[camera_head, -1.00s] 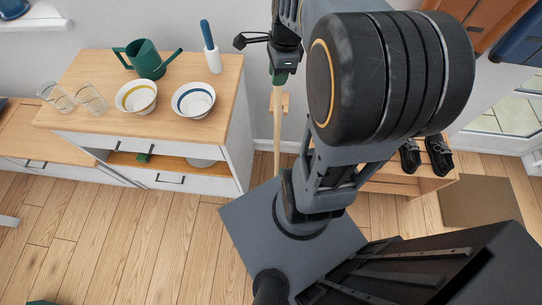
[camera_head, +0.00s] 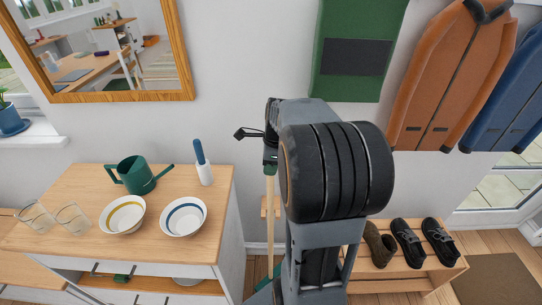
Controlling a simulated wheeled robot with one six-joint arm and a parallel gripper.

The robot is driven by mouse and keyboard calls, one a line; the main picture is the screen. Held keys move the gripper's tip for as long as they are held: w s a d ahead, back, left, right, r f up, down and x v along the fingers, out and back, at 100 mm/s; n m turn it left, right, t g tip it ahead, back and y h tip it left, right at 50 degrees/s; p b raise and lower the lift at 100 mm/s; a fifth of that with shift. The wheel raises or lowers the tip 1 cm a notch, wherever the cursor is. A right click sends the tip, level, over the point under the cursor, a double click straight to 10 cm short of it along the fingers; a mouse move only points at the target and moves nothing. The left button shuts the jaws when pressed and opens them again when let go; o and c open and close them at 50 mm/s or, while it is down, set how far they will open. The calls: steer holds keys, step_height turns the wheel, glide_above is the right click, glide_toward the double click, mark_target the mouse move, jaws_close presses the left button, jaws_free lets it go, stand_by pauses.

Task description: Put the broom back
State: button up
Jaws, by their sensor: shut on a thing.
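The broom (camera_head: 269,232) stands upright in front of the wall, left of my arm. It has a pale wooden handle with a green top end and some green low down. My gripper (camera_head: 271,158) is shut on the broom at the green upper end of its handle. A small wooden wall piece (camera_head: 277,206) shows beside the handle at mid-height. I cannot tell whether the broom touches it. The broom's lower end is partly hidden by my arm and body.
A wooden-topped cabinet (camera_head: 215,232) with bowls, glasses and a green watering can (camera_head: 138,174) stands close on the left. A shoe rack (camera_head: 400,280) is on the right. Coats (camera_head: 452,75) and a green wall box (camera_head: 358,50) hang above.

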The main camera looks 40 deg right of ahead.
steer(key=w+d+p, duration=0.3)
steer(key=w+d, duration=0.4)
steer(key=w, duration=0.2)
step_height(320, 180, down, 7)
steer(key=p, duration=0.1)
steer(key=shift+w, duration=0.25)
steer(key=shift+d+f, duration=0.1)
stand_by(0.3)
steer(key=o, duration=0.9)
steer(key=shift+f, duration=0.1)
